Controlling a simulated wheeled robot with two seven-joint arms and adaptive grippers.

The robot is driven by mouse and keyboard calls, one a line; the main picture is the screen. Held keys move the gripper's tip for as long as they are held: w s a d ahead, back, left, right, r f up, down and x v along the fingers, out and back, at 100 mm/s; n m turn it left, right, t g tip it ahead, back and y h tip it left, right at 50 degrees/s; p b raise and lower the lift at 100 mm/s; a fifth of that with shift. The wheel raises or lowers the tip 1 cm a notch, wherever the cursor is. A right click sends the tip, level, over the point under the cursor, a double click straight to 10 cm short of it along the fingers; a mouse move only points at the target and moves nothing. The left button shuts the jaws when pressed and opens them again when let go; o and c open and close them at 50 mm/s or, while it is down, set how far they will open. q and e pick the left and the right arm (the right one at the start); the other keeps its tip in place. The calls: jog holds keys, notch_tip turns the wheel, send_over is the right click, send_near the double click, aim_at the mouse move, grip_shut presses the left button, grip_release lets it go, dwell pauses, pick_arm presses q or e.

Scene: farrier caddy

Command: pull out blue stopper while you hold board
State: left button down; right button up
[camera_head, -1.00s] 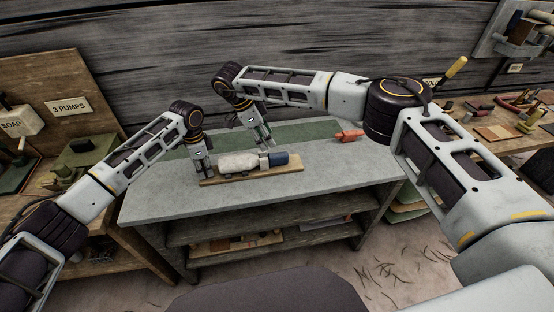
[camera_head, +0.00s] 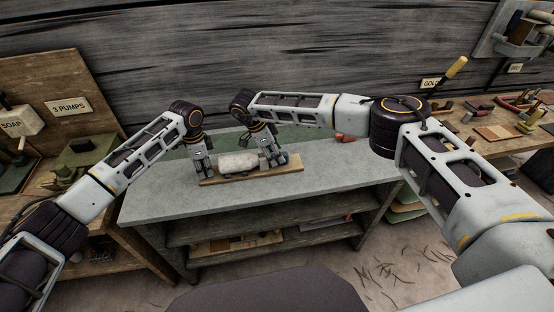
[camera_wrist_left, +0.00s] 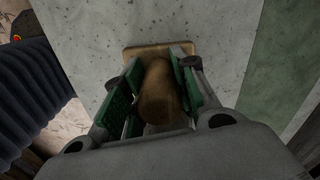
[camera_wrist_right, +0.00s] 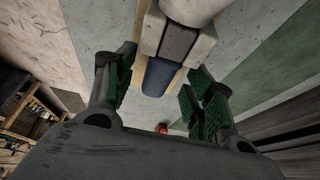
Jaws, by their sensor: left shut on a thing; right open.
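The wooden board (camera_head: 232,178) lies on the grey bench and carries a pale bottle-like body (camera_head: 238,162) on its side. The blue stopper (camera_wrist_right: 158,78) is at that body's right end, and the right gripper mostly covers it in the head view. My left gripper (camera_head: 203,174) is at the board's left end. In the left wrist view its green-padded fingers (camera_wrist_left: 158,88) are shut on a rounded wooden part (camera_wrist_left: 158,96) at that end. My right gripper (camera_wrist_right: 163,72) is open, with one finger on each side of the stopper; contact does not show.
The grey bench top (camera_head: 330,175) is clear in front and to the right of the board. A red object (camera_head: 345,138) lies at the back, partly behind my right arm. A green strip runs along the bench's back. Side tables stand left and right.

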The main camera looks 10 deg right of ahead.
aim_at(294, 161)
jog(key=shift+x, duration=1.25)
jog(key=shift+c, duration=0.4)
grip_shut()
jog(key=shift+d, duration=1.2)
dwell(0.4)
jog(key=shift+d, duration=1.4)
jog(key=shift+r, duration=0.15)
